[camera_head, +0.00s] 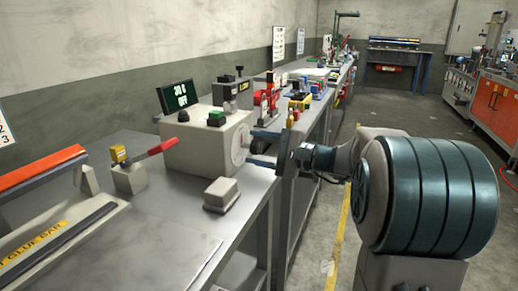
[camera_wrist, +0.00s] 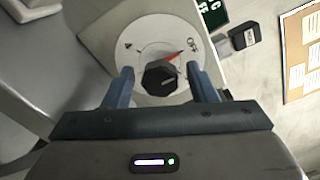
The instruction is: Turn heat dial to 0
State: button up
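The heat dial is a black faceted knob (camera_wrist: 160,78) on a round white plate (camera_wrist: 150,45) with a red mark and printed labels, in the wrist view. It sits on the side of a beige control box (camera_head: 192,145); in the head view the plate (camera_head: 240,145) shows edge-on and the knob is hard to make out. My gripper (camera_wrist: 163,90) is open, with one blue finger on each side of the knob; gaps show between the fingers and the knob. A small display (camera_head: 180,95) on the box reads roughly "30 C OFF".
The box stands on a metal bench (camera_head: 160,225). A red-handled lever (camera_head: 150,150), a small beige block (camera_head: 221,194) and an orange-topped glue bar machine (camera_head: 40,180) are nearby. More tools line the bench behind. The floor aisle at right is open.

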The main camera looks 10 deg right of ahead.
jog(key=shift+s+d, duration=0.1)
jog(key=shift+d, duration=0.05)
jog(key=p+v, duration=0.1)
jog(key=v, duration=1.2)
jog(key=shift+s+d+p, duration=0.2)
jog(key=shift+d+p, duration=0.05)
jog(key=shift+p, duration=0.05)
jog(key=s+a+r+n+g+h+p, duration=0.1)
jog(key=s+a+n+g+h+p, duration=0.1)
jog(key=s+a+g+p, duration=0.4)
jog(key=s+a+n+g+h+p, duration=0.2)
jog(key=s+a+h+p, duration=0.1)
jog(key=a+p, duration=0.3)
jog(key=s+r+n+h+p, duration=0.4)
jog(key=s+n+h+p, duration=0.4)
jog(key=s+h+p, duration=0.1)
jog(key=shift+s+h+p, duration=0.3)
jog(key=shift+s+p, duration=0.1)
jog(key=shift+p, duration=0.2)
